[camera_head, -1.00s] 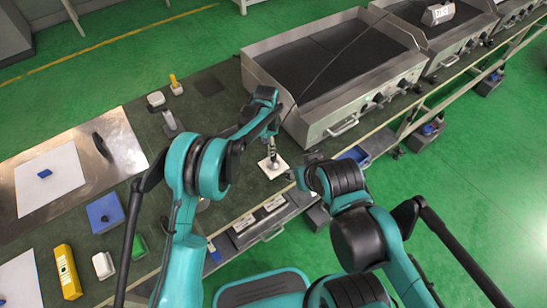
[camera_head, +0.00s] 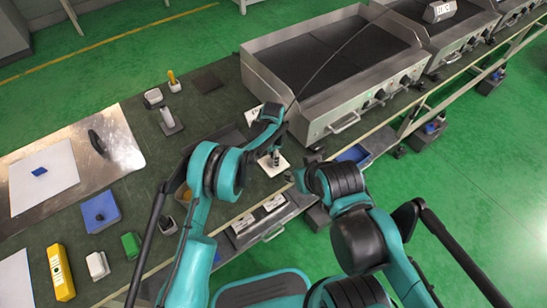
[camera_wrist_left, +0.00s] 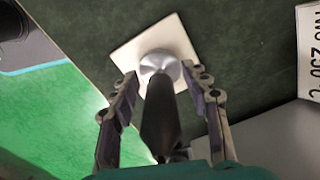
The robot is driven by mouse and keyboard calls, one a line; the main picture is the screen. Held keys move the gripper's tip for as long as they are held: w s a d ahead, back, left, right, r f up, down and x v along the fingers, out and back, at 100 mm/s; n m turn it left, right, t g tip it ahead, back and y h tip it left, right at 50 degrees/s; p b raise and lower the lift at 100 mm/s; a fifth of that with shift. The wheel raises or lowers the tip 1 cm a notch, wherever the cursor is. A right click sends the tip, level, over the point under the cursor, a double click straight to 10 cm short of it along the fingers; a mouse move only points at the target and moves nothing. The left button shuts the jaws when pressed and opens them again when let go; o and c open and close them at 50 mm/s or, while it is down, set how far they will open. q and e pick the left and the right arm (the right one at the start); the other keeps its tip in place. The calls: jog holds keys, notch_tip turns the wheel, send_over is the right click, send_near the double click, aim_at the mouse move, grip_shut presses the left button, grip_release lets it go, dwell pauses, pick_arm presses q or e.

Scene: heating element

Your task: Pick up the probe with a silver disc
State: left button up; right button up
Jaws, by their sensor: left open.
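The probe is a dark rod (camera_wrist_left: 160,125) rising from a silver disc (camera_wrist_left: 160,65), which rests on a square white plate (camera_wrist_left: 190,48). In the head view the white plate (camera_head: 283,167) lies near the bench's front edge, partly hidden by my left arm. My left gripper (camera_wrist_left: 162,88) is open, with one finger on each side of the probe's rod. Whether the fingers touch it cannot be told. My right gripper (camera_head: 299,179) shows only in part to the right of the plate, and its fingers are not clear.
A steel griddle (camera_head: 335,122) stands behind and right of the plate. A grey stand (camera_head: 169,122), a blue block (camera_head: 100,212), a yellow box (camera_head: 60,272) and a green block (camera_head: 131,245) are on the left. A white label card (camera_wrist_left: 309,50) is near the plate.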

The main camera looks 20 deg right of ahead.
pick_arm(q)
grip_shut()
jog(key=shift+r, duration=0.1)
